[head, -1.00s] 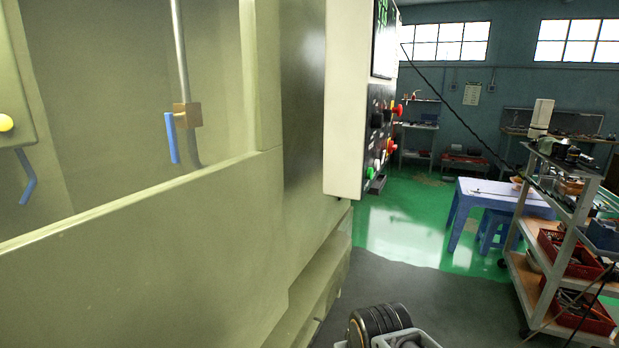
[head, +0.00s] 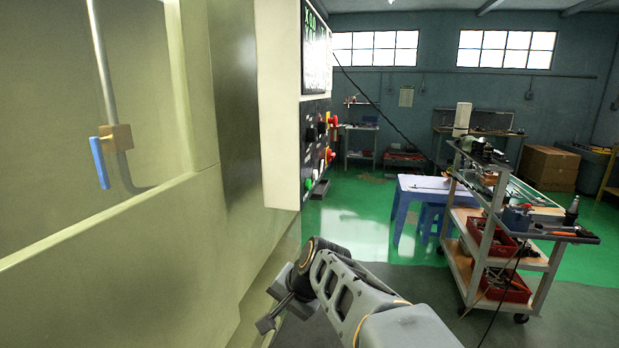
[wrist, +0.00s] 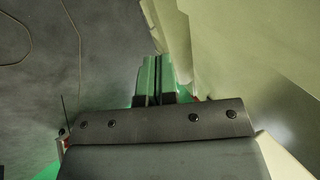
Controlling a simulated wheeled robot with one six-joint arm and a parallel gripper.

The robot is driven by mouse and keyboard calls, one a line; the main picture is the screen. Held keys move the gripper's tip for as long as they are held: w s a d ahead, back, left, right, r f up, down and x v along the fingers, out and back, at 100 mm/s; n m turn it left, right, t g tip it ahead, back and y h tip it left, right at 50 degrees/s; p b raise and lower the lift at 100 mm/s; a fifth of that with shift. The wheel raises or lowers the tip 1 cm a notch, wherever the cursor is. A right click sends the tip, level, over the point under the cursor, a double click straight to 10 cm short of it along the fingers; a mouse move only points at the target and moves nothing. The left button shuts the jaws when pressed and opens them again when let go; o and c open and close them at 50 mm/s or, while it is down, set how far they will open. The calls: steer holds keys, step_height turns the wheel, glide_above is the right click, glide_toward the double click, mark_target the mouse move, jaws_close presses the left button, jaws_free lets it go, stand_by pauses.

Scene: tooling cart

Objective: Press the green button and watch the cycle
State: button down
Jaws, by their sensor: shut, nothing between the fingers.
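The control panel (head: 316,150) is on the front edge of a pale cabinet, seen at a steep angle in the head view. The green button (head: 308,184) is low on its left side, with red and dark controls above and to the right. My gripper (head: 266,324) is below and left of the panel, close to the machine's lower front, and touches no button. In the wrist view its two greenish fingers (wrist: 152,62) lie together with nothing between them. The panel does not show clearly in the wrist view.
Floor between machine and cart looks clear.

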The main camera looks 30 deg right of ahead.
mark_target(309, 185)
steer(key=w+d+r+m+t+p, duration=0.1)
steer(key=w+d+r+m+t, duration=0.2)
steer(key=d, duration=0.6)
steer(key=w+d+r+m+t+h+p, duration=0.1)
steer(key=w+d+r+m+t+p, duration=0.1)
steer(key=d+r+m, duration=0.6)
steer(key=w+d+r+m+t+h+p, duration=0.1)
steer(key=w+d+r+m+t, duration=0.3)
steer(key=d+m, duration=0.4)
steer(key=shift+w+d+r+m+p, duration=0.3)
steer(key=shift+w+d+r+p, duration=0.2)
steer(key=shift+w+d+r, duration=0.5)
steer(key=shift+s+d+f, duration=0.1)
steer(key=shift+f, duration=0.2)
steer(key=w+a, duration=0.6)
steer(key=shift+a, duration=0.2)
steer(key=shift+w+a, duration=0.25)
steer(key=shift+w, duration=0.05)
steer(key=shift+w+a, duration=0.4)
steer(key=shift+a, duration=0.1)
stand_by(1.3)
